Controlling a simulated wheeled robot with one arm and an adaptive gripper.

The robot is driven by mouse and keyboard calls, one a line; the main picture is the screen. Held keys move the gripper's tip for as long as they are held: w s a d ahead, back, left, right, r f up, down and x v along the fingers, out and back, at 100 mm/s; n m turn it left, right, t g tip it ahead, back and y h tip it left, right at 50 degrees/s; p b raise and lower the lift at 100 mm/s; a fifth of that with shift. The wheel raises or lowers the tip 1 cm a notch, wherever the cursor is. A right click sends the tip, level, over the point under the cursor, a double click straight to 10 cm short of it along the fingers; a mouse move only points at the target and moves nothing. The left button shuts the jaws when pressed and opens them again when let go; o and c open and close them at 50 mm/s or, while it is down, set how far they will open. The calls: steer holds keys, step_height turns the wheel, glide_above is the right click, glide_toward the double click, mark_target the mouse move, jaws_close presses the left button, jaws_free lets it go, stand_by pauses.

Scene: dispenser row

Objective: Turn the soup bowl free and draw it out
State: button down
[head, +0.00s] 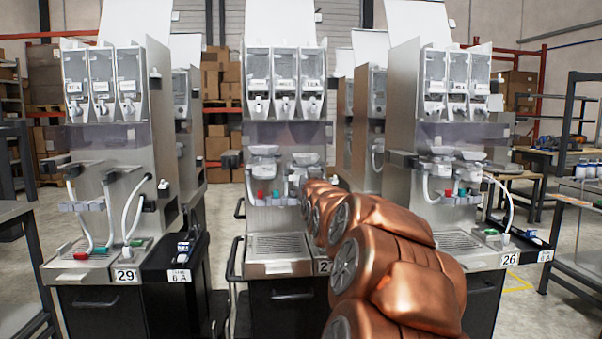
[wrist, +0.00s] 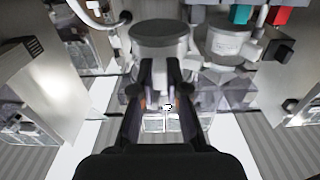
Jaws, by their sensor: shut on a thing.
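My gripper (wrist: 160,68) is shut on a round grey bowl in the wrist view, taken here as the soup bowl (wrist: 159,36). The fingertips meet its near side. The bowl still sits up against the dispenser. In the head view it is the right-hand bowl (head: 306,158) of the middle machine, under the canisters. My copper-coloured arm reaches up to it and hides my gripper there. A second, paler bowl (wrist: 228,42) sits beside it, to the right in the wrist view and to the left in the head view (head: 263,158). No label on the bowls is readable.
Red (wrist: 278,16) and green (wrist: 242,14) tags and a dark knob (wrist: 279,50) lie near the second bowl. A white hose (wrist: 113,25) runs close on the other side. Similar machines stand left (head: 105,150) and right (head: 445,150). A drip tray (head: 275,246) lies below.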

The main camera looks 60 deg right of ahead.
steer(key=shift+s+a, duration=0.1)
steer(key=b+v, duration=0.5)
steer(key=v, duration=0.3)
steer(key=shift+s+a+b, duration=0.15)
steer(key=shift+a+b, duration=0.15)
steer(key=shift+a, duration=0.05)
stand_by(1.2)
